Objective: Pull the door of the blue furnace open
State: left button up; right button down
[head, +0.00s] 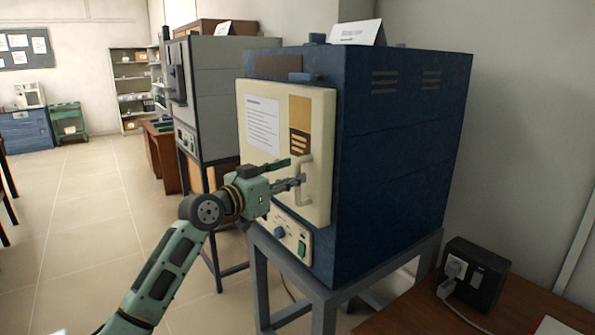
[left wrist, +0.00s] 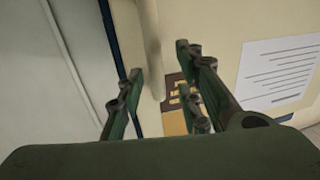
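The blue furnace (head: 400,150) stands on a grey metal stand. Its cream door (head: 318,120) looks closed and carries a vertical bar handle (head: 305,178) near its right edge. My left gripper (head: 292,175) is at the handle, in front of the door. In the left wrist view its two fingers (left wrist: 160,95) are spread apart, with the pale handle (left wrist: 152,45) between them, nearer the left finger. I cannot tell whether either finger touches it. My right gripper is not in view.
A control panel (head: 280,236) with a blue knob sits below the door. A grey furnace (head: 215,90) stands behind to the left. A wooden table (head: 420,318) with a black socket box (head: 474,274) is at the lower right. The floor at the left is largely clear.

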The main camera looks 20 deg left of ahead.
pick_arm(q)
jog(key=shift+w+d+r, duration=0.2)
jog(key=shift+w+d, duration=0.25)
jog(key=shift+w, duration=0.1)
jog(key=shift+w+d, duration=0.25)
jog(key=shift+w, duration=0.05)
jog(key=shift+w+d, duration=0.1)
jog(key=shift+w, duration=0.05)
jog(key=shift+w+f, duration=0.15)
jog(key=shift+f, duration=0.05)
grip_shut()
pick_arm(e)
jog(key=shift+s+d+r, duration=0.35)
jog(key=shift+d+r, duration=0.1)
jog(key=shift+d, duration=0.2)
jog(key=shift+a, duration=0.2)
